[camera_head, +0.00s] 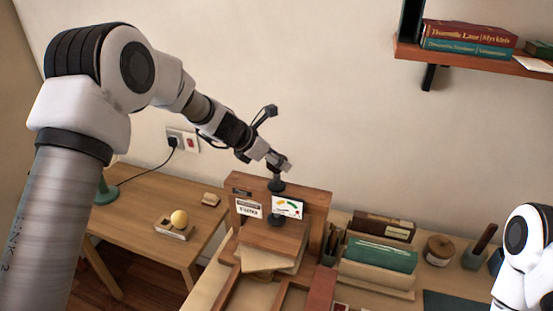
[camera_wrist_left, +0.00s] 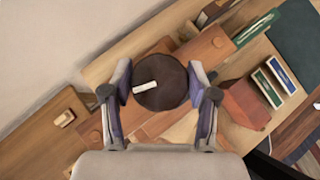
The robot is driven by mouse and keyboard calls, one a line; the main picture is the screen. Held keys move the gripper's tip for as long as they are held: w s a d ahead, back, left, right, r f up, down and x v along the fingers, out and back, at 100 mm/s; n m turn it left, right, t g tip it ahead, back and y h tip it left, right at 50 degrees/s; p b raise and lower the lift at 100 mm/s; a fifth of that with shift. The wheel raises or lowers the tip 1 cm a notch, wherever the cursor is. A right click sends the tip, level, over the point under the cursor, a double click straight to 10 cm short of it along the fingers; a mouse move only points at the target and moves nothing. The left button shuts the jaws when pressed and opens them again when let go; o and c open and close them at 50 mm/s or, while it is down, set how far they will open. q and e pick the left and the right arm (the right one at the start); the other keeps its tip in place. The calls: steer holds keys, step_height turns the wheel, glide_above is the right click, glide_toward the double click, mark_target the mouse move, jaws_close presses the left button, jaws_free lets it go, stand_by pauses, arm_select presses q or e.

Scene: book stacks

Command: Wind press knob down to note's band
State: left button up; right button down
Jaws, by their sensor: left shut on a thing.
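The wooden book press (camera_head: 317,204) stands on the bench at the middle of the head view. Its dark round knob (camera_wrist_left: 160,97) has a white mark pointing roughly left-right in the left wrist view. My left gripper (camera_head: 277,165) comes down from above, its two fingers on opposite sides of the knob and shut on it. The white note (camera_head: 249,208) on the press front has print too small to read surely. Beside it is a white gauge (camera_head: 287,206) with coloured bands; its pointer is unclear. Below, the press plate (camera_head: 272,238) is above pale stacked sheets (camera_head: 262,260). My right gripper is out of view.
Right of the press are a green book (camera_head: 382,254), a round pot (camera_head: 439,250) and a pen cup (camera_head: 474,258). A wall shelf (camera_head: 470,58) with books is at upper right.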

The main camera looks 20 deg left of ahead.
arm_select(q)
steer(key=shift+r+m+g+h+p, duration=0.1)
steer(key=shift+m+g+h+p, duration=0.7)
steer(key=shift+m+p, duration=0.8)
steer(key=shift+m+g+h+p, duration=0.4)
steer(key=shift+m+g+p, duration=0.6)
steer(key=shift+m, duration=0.2)
steer(key=m+g, duration=0.2)
steer(key=shift+w+f+m+h, duration=0.1)
steer(key=shift+f+m+h, duration=0.1)
steer(key=shift+m+h, duration=0.15)
steer(key=shift+m+g, duration=1.3)
steer(key=shift+m, duration=0.35)
steer(key=shift+r, duration=0.2)
steer(key=o, duration=0.9)
steer(key=shift+o, duration=1.3)
steer(key=shift+d, duration=0.1)
